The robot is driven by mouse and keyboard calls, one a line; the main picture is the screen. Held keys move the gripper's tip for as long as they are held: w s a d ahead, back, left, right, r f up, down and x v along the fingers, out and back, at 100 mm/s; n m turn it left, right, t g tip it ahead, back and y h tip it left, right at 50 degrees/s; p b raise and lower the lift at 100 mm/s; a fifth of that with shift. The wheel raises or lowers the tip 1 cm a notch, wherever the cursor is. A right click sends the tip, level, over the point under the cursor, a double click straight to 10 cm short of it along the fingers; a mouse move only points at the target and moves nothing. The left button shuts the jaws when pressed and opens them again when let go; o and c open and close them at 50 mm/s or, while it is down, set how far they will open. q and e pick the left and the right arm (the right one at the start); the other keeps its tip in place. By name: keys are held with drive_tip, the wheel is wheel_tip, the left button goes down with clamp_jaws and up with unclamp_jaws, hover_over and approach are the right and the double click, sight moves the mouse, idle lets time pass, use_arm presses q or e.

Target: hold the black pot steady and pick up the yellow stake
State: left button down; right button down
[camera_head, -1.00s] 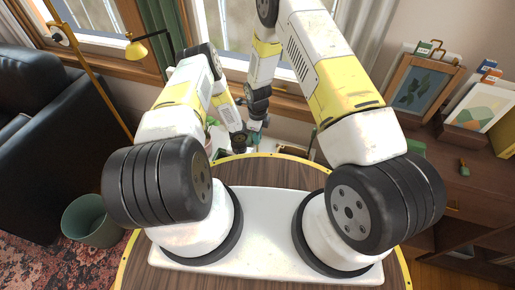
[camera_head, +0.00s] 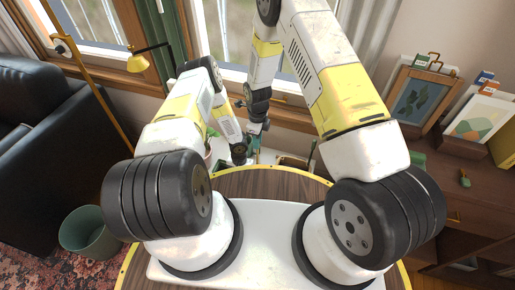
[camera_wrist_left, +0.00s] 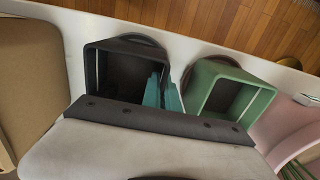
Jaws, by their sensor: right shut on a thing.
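The black pot (camera_wrist_left: 95,65) is a dark square open container in the left wrist view. My left gripper (camera_wrist_left: 163,88) has its teal fingers close together at the pot's right wall, one on each side, and looks shut on it. In the head view, the left wrist hangs beyond the far edge of the round table and its fingers are hidden. My right gripper (camera_head: 253,142) is just right of the left wrist, pointing down. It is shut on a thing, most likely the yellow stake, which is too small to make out.
A green square pot (camera_wrist_left: 254,107) stands right of the black one, with a pink container (camera_wrist_left: 285,115) beyond it. Both stand on a pale surface (camera_wrist_left: 200,48). The windows and sill are close behind my arms. A floor lamp (camera_head: 150,56) stands to the left.

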wheel_tip(320, 180, up, 6)
drive_tip(key=shift+f, duration=0.25)
use_arm(q)
drive_tip(key=c, duration=1.6)
unclamp_jaws()
drive_tip(key=shift+o, duration=0.2)
wheel_tip(320, 180, up, 12)
drive_tip(key=shift+f, duration=0.1)
